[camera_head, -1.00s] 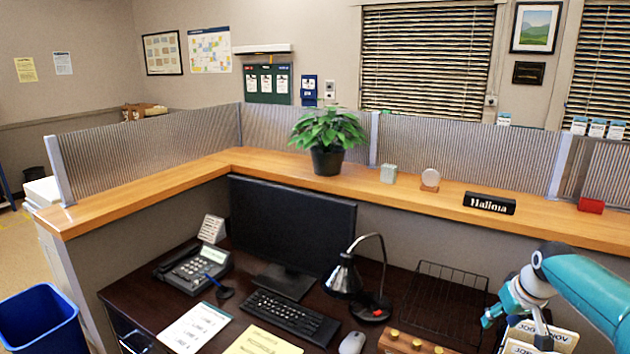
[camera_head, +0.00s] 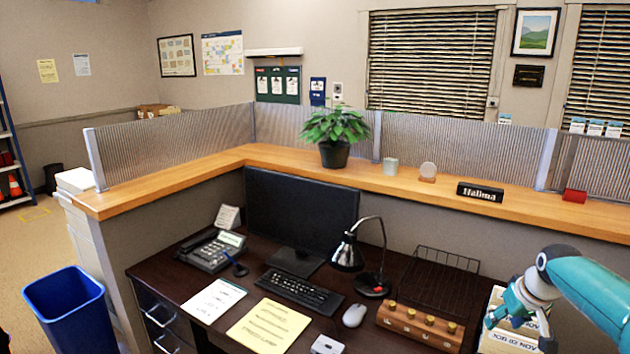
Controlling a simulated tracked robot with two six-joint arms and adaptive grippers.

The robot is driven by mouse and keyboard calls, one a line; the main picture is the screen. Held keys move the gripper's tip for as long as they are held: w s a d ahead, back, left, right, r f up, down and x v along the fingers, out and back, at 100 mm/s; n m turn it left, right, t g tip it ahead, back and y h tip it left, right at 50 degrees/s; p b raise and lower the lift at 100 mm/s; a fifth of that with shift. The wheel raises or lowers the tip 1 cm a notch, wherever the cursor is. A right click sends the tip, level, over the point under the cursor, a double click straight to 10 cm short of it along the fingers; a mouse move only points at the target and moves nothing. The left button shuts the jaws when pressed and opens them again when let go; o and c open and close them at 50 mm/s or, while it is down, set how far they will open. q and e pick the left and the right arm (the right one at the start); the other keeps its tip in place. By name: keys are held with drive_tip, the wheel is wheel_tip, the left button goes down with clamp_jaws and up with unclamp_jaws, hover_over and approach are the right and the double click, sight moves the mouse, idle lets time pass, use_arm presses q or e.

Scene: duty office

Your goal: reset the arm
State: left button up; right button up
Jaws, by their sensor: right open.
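My right arm comes in from the right edge, teal with a white and black joint. My right gripper (camera_head: 518,318) hangs at the lower right, pointing down, above a box of files (camera_head: 497,343) at the desk's right side. Its jaws are open and I see nothing held in them. The arm partly hides the box. My left gripper is out of view.
The dark desk (camera_head: 165,270) holds a phone (camera_head: 213,250), monitor (camera_head: 299,218), keyboard (camera_head: 299,291), lamp (camera_head: 347,254), mouse (camera_head: 355,315), wire tray (camera_head: 437,285) and a wooden block with knobs (camera_head: 420,326). A wooden ledge (camera_head: 400,182) runs behind. A blue bin (camera_head: 68,305) stands left.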

drive_tip(key=s+a+f+g+y, duration=0.15)
drive_tip(key=s+a+f, duration=0.25)
drive_tip(key=a+f, duration=0.65)
drive_tip(key=s+a+f+g+y, duration=0.15)
drive_tip(key=s+a+f, duration=0.4)
drive_tip(key=f, duration=0.85)
drive_tip(key=s+a+f+m, duration=0.1)
drive_tip(key=s+a+f, duration=0.25)
drive_tip(key=s, duration=0.35)
drive_tip(key=s+a+f+g+y, duration=0.1)
drive_tip(key=s+a+f, duration=0.1)
drive_tip(key=s+a, duration=0.4)
drive_tip(key=s+a+f+m, duration=0.1)
drive_tip(key=s+a+f, duration=0.2)
drive_tip(key=s, duration=0.6)
use_arm(q)
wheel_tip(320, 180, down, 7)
drive_tip(key=b, duration=0.7)
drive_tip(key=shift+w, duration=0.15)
use_arm(e)
wheel_tip(320, 180, down, 7)
drive_tip(key=shift+a, duration=0.2)
